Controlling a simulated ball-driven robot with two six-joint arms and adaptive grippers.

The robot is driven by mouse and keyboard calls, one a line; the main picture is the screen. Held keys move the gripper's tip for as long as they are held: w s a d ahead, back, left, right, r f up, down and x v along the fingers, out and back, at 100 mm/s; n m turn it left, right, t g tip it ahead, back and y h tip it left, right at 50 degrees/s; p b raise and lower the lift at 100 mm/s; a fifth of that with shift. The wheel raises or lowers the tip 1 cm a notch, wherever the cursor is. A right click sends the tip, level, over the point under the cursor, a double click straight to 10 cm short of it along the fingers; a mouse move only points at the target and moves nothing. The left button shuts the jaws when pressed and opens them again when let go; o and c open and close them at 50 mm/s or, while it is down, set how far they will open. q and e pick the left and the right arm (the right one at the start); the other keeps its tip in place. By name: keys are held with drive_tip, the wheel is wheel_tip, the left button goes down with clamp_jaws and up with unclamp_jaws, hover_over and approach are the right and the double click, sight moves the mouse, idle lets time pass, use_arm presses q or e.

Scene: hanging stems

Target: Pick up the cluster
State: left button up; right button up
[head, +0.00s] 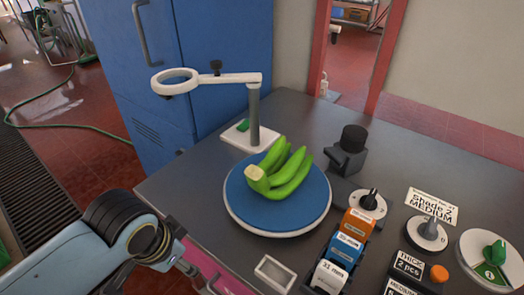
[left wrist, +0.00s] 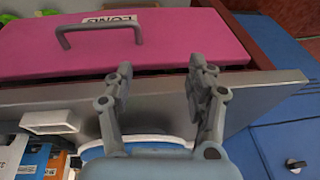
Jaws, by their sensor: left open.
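The cluster (head: 281,170) is a bunch of several green bananas with a pale cut crown at its left end. It lies on a round blue pad with a white rim (head: 310,205) on the dark table. My left gripper (left wrist: 160,72) is open, with nothing between its fingers in the left wrist view. In the head view it is low at the table's front left edge, apart from the cluster, and only partly seen. In the left wrist view, part of the round pad (left wrist: 150,141) shows behind the gripper, but I cannot make out the cluster.
A white ring on a stand (head: 176,82) rises behind the pad. A black-topped device (head: 349,150), dials (head: 428,232), coloured label blocks (head: 347,250) and a small white tray (head: 275,272) stand on the table. A pink panel with a handle (left wrist: 160,45) lies beyond the table edge.

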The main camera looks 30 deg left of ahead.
use_arm(q)
drive_tip(key=w+d+r+m+p, duration=0.1)
drive_tip(key=w+r+m+p, duration=0.1)
drive_tip(key=r, duration=0.6)
drive_tip(key=w+d+r+m+p, duration=0.1)
drive_tip(key=w+r+m+p, duration=0.15)
drive_tip(key=r, duration=0.55)
drive_tip(key=m+h+p, duration=0.1)
drive_tip(key=m+h, duration=0.1)
drive_tip(key=m, duration=1.2)
approach(254, 171)
drive_tip(key=x, duration=0.6)
drive_tip(key=shift+s+d+p, duration=0.1)
drive_tip(key=shift+d+p, duration=0.05)
drive_tip(key=shift+p, duration=0.2)
drive_tip(key=p+x, duration=0.1)
drive_tip(key=x, duration=0.4)
drive_tip(key=shift+f, duration=0.1)
drive_tip(key=shift+y, duration=0.3)
use_arm(e)
wheel_tip(254, 171, up, 10)
drive_tip(key=shift+w, duration=0.2)
use_arm(q)
drive_tip(key=shift+c, duration=0.4)
use_arm(e)
drive_tip(key=shift+a+f, duration=0.1)
use_arm(q)
clamp_jaws()
